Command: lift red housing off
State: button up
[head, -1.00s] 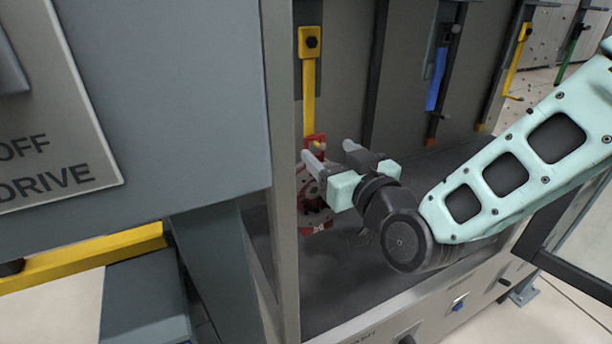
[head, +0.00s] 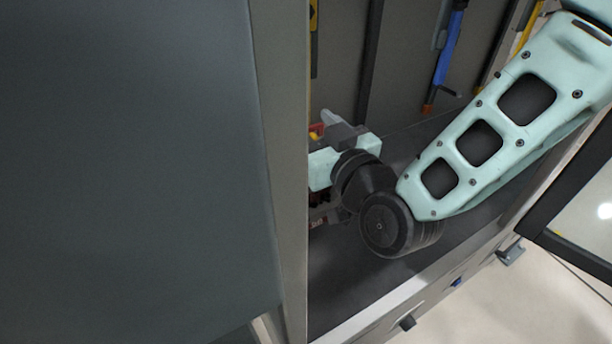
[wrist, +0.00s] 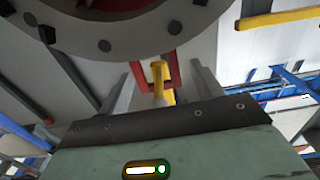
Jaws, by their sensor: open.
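The red housing (wrist: 140,36) shows close up at the top of the wrist view as a round grey flange with dark bolts and red parts. A red loop (wrist: 172,70) on it hangs on a yellow hook (wrist: 160,72). My gripper (wrist: 163,78) is open, with one finger on each side of the loop and hook; I cannot tell whether either finger touches them. In the head view my gripper (head: 336,130) is inside the cabinet. There the housing is mostly hidden by the grey post and my gripper; only small red bits (head: 316,128) show.
A grey cabinet post (head: 282,150) and large panel (head: 130,170) block the left of the head view. A blue hanger (head: 446,50) hangs at the back. The dark cabinet floor (head: 390,280) is clear below my wrist. A dark-framed open door (head: 570,190) stands at right.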

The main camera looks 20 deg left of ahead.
grip_shut()
jog(key=shift+r, duration=0.2)
jog(key=shift+r, duration=0.1)
